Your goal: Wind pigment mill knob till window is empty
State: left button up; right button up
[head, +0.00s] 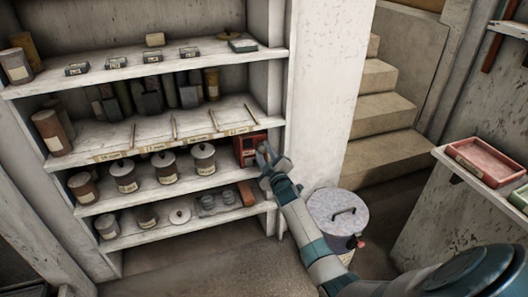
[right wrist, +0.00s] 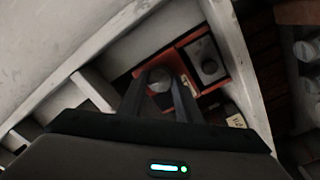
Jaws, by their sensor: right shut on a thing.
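The pigment mill (head: 244,142) is a small red box at the right end of the third shelf down. In the right wrist view its red frame (right wrist: 181,42) surrounds dark recesses, with a grey panel bearing a round dark spot (right wrist: 208,66) on its right. My right gripper (head: 264,157) is at the mill's front, shut on the round grey knob (right wrist: 160,79), which shows between the two fingers. The gripper hides part of the mill in the head view. I cannot tell which part is the window or what it holds. My left gripper is out of view.
Lidded pots (head: 203,158) stand left of the mill on its shelf (head: 150,188). The shelf end wall (head: 274,100) is close on the right. A lidded grey bin (head: 338,212) stands on the floor beside my right arm. A red tray (head: 485,160) rests on the right counter.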

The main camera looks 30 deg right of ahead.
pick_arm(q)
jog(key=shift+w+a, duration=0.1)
pick_arm(e)
jog(key=o, duration=1.1)
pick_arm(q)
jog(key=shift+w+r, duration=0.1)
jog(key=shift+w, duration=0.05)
pick_arm(e)
jog(key=shift+s, duration=0.15)
jog(key=shift+s+a, duration=0.2)
jog(key=shift+s, duration=0.45)
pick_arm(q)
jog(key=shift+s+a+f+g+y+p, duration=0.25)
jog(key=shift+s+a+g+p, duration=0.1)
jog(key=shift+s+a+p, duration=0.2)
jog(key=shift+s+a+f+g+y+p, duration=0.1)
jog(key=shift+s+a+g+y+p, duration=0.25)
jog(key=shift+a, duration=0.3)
pick_arm(e)
jog(key=v, duration=1.5)
jog(key=shift+s, duration=0.35)
